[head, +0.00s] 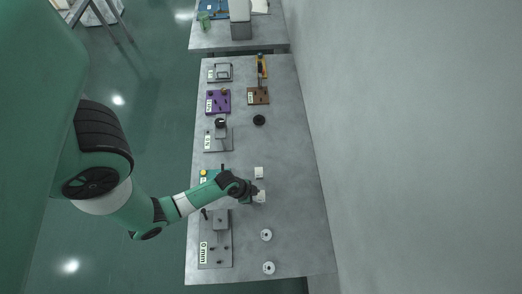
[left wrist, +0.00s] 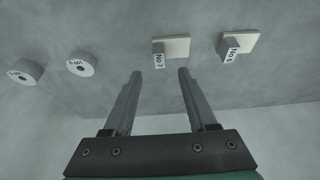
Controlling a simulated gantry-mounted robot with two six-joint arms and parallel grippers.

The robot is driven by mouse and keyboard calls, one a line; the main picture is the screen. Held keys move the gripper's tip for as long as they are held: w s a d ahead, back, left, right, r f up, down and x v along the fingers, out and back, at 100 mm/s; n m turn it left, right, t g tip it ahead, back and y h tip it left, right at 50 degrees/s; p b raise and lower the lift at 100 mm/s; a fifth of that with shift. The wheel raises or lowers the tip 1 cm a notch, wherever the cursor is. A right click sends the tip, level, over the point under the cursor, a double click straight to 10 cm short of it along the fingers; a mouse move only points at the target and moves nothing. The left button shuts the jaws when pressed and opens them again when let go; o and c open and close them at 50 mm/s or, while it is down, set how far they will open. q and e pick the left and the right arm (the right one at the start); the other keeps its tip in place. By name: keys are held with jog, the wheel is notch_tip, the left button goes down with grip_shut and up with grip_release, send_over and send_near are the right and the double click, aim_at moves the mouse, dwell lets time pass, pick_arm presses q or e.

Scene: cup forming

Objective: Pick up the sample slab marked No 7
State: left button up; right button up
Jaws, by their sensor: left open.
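The slab marked No 7 (left wrist: 176,47) is a pale flat block on the table, with its label on a small grey holder in front of it. My left gripper (left wrist: 159,74) is open, with its two fingers apart and pointing at the slab. The slab appears just beyond the fingertips, with nothing held between them. In the head view the slab (head: 261,197) shows beside the left gripper (head: 256,192), which partly covers it. My right gripper is not in view.
The slab marked No 6 (left wrist: 242,44) lies to the right; it also shows in the head view (head: 259,172). Two round white pieces (head: 266,235) (head: 269,267) lie on the near side. Several fixtures, including a purple one (head: 218,107), line the table's left side. A wall bounds the right.

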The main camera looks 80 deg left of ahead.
aim_at(261, 200)
pick_arm(q)
jog(key=b+x, duration=0.4)
jog(key=x, duration=0.1)
jog(key=shift+s+f, duration=0.2)
jog(key=shift+s, duration=0.2)
jog(key=shift+w+r, duration=0.1)
grip_shut()
